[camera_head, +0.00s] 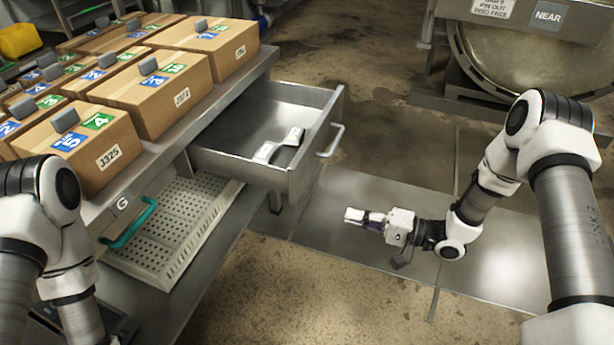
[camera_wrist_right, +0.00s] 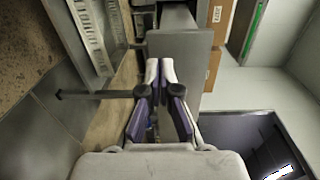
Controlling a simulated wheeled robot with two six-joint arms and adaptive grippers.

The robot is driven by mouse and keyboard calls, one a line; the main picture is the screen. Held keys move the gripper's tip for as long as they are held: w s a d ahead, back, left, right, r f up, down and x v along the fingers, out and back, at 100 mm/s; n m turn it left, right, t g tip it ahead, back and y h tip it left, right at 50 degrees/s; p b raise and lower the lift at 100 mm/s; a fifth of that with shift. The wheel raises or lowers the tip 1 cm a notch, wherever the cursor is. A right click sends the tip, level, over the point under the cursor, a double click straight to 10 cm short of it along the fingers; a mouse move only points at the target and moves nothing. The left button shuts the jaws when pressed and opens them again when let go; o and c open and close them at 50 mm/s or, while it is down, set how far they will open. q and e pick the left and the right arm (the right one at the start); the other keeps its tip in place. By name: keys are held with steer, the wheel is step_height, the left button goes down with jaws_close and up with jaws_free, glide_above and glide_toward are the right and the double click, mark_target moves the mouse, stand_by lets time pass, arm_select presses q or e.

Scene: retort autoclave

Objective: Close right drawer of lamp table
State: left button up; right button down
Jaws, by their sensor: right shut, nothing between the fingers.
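The right drawer (camera_head: 301,172) of the steel table (camera_head: 225,98) is pulled out, with its inside showing. Its bar handle (camera_head: 333,141) is on the front panel. A small white and dark object (camera_head: 278,146) lies inside. My right gripper (camera_head: 352,216) is shut and empty, in front of the drawer and apart from it, pointing toward the table. In the right wrist view the shut fingertips (camera_wrist_right: 160,72) overlap a grey panel (camera_wrist_right: 190,48) that looks like the drawer front; the handle cannot be made out there. My left arm shows at the left edge; its gripper is out of view.
Several cardboard boxes (camera_head: 152,92) stand on the tabletop. A large round metal vessel (camera_head: 530,55) stands at the back right. The floor before the drawer is clear.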

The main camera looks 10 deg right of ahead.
step_height(320, 180, up, 3)
steer(key=d, duration=0.2)
glide_toward(297, 187)
steer(key=shift+y, duration=0.3)
steer(key=x, duration=0.7)
steer(key=shift+w+a+f+b, duration=0.1)
steer(key=shift+f+b, duration=0.15)
steer(key=shift+b, duration=0.1)
arm_select(q)
steer(key=shift+r, duration=0.35)
